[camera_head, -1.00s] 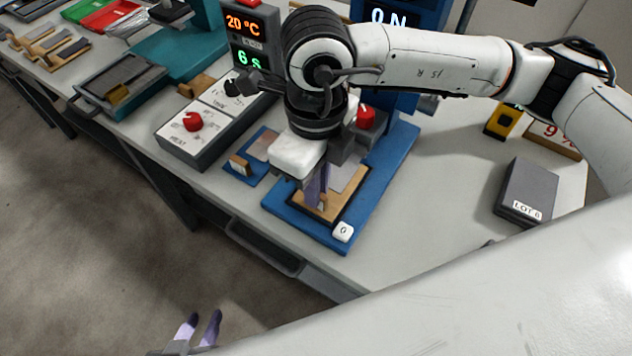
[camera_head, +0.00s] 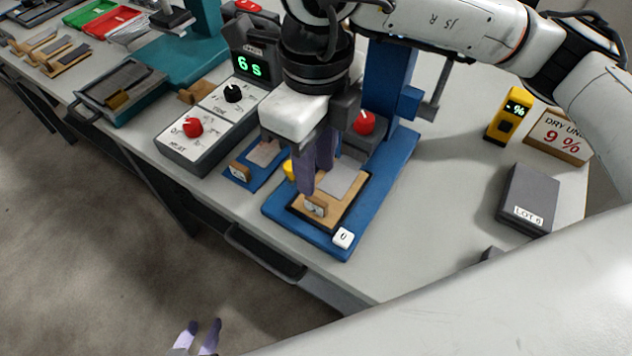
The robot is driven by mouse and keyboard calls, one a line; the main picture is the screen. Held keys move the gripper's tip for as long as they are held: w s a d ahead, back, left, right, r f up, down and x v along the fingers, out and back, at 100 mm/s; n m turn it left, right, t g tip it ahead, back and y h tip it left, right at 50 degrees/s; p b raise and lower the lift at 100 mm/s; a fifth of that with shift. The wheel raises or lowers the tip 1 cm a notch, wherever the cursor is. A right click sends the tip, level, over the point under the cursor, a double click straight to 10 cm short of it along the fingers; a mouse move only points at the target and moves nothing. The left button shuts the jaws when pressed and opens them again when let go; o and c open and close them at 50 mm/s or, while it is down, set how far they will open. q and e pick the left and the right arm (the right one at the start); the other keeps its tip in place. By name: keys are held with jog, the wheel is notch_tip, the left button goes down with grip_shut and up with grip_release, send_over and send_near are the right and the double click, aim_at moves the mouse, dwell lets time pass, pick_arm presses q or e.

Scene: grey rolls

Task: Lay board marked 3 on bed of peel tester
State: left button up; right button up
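A wooden board (camera_head: 354,204) with a pale grey sheet and a small upright block (camera_head: 315,207) lies on the blue bed of the peel tester (camera_head: 283,217). The mark on the block is too small to read. My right gripper (camera_head: 315,180) points down over the board; its purple-grey fingers look parted, with the tips just above and behind the block. It hides part of the board. My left gripper (camera_head: 197,338) hangs open and empty at the bottom edge, over the floor, away from the table.
A white button marked 0 (camera_head: 343,238) sits on the bed's front corner. A small blue stand (camera_head: 250,175) and a heat and time control box (camera_head: 208,128) lie to the left. A grey LOT box (camera_head: 527,197) and yellow meter (camera_head: 508,116) stand right. Table between is clear.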

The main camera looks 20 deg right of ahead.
notch_tip(320, 180, up, 5)
jog(key=shift+r, duration=0.1)
dwell(0.6)
